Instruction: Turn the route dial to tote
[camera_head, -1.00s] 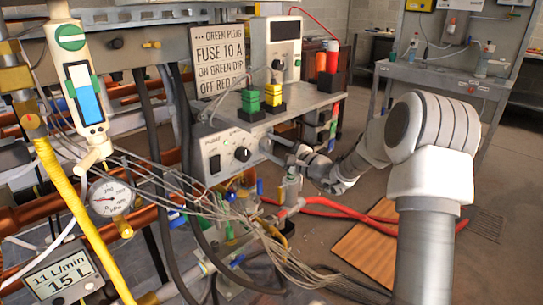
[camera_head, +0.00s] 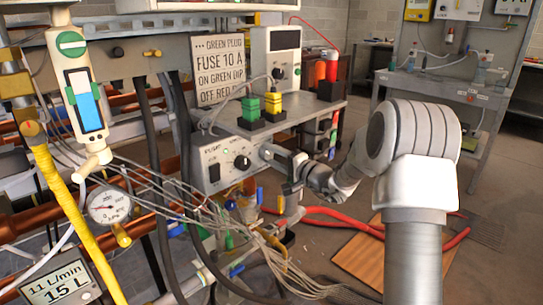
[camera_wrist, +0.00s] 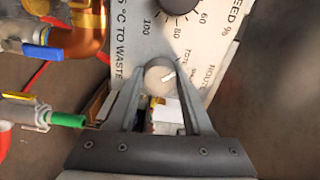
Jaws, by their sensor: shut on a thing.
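The route dial (camera_wrist: 159,74) is a small round grey knob with a white pointer mark, on a light grey panel (camera_wrist: 130,40) in the wrist view. The pointer slants up and to the right. Printed words TOTE and ROUTE stand to its right. My gripper (camera_wrist: 160,72) is shut on the dial, one finger on each side. In the head view my gripper (camera_head: 266,152) is at the right end of the control box (camera_head: 210,165), where the dial itself is mostly hidden.
A black speed dial (camera_head: 242,162) sits left of my gripper on the same box. Green and yellow plugs (camera_head: 251,108) stand on the shelf above.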

